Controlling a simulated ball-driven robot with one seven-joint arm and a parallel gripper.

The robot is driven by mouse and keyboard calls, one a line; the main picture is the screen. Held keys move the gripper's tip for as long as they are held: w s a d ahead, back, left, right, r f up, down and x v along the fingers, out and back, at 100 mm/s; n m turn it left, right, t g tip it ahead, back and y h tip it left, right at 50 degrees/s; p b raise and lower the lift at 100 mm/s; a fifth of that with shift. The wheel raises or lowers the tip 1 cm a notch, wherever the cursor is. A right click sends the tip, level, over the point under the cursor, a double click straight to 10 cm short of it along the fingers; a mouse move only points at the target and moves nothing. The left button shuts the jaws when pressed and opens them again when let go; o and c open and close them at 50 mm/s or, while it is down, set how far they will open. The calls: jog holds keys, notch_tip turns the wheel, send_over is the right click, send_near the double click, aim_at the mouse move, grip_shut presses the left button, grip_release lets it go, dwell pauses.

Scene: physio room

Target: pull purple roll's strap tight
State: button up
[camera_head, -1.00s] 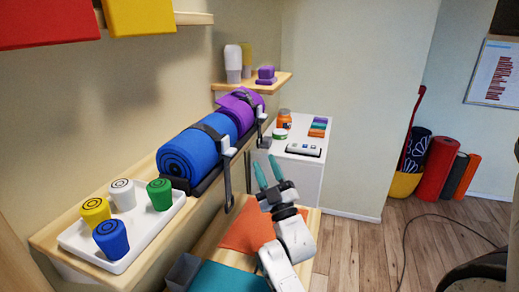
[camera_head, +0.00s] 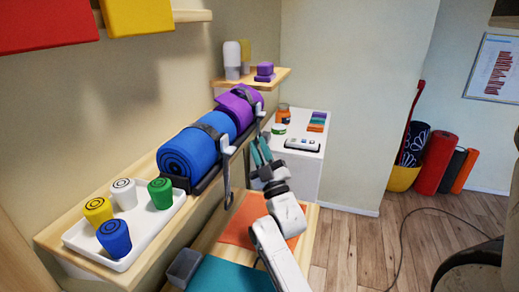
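The purple roll (camera_head: 243,107) lies on the wooden shelf behind the blue roll (camera_head: 188,157), in line with it. A dark strap (camera_head: 257,100) goes over the purple roll, and its end hangs down over the shelf's front edge with a grey piece on it. Another dark strap (camera_head: 216,135) goes over the blue roll, with a grey hook-like end (camera_head: 227,185) hanging lower. My gripper (camera_head: 260,151), with teal fingers, is just in front of and below the purple roll's hanging strap end. Its fingers look slightly apart; whether strap lies between them is unclear.
A white tray (camera_head: 150,238) with several coloured rolls stands at the shelf's near end. A white cabinet (camera_head: 296,173) with jars and small boxes stands behind my gripper. An orange mat (camera_head: 240,234) and a teal mat (camera_head: 228,277) lie below.

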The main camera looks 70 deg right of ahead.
jog(key=shift+w, duration=0.1)
grip_shut()
jog(key=shift+a, duration=0.1)
jog(key=shift+f, duration=0.1)
notch_tip(320, 180, down, 6)
jog(key=b, duration=0.6)
jog(key=shift+f, duration=0.2)
jog(key=shift+w+f, duration=0.1)
jog(key=shift+o, duration=1.6)
grip_release()
jog(key=shift+a, duration=0.1)
jog(key=shift+o, duration=1.1)
